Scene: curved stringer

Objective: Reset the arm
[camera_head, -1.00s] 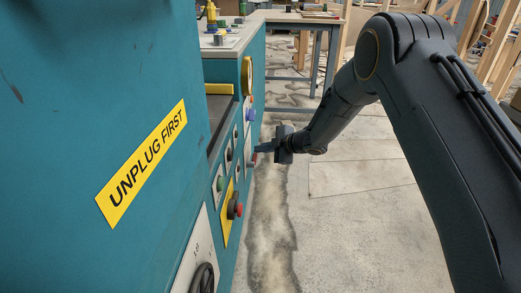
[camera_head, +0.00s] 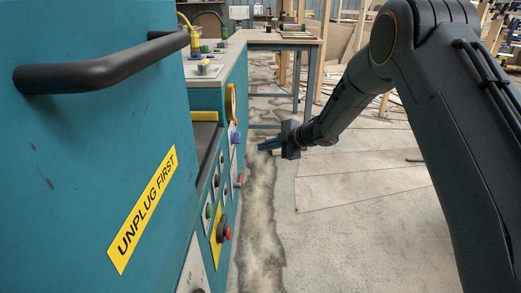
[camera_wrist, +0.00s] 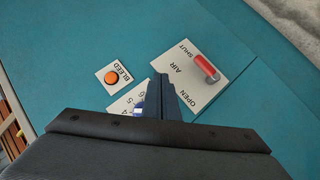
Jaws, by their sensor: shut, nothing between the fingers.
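My arm reaches in from the right in the head view, and my gripper (camera_head: 266,146) points left toward the teal machine (camera_head: 95,130). The gripper is shut and empty, in free space a little off the machine's control face. In the wrist view the shut fingers (camera_wrist: 163,88) point at the panel. They partly hide a numbered dial plate (camera_wrist: 128,100) with a blue knob. To the right of the fingers is an AIR plate with a red lever (camera_wrist: 206,68). To the left is an orange BLEED button (camera_wrist: 111,77).
A black bar handle (camera_head: 100,72) juts from the near panel. A workbench (camera_head: 280,38) stands at the back. The concrete floor (camera_head: 345,225) below my arm is open.

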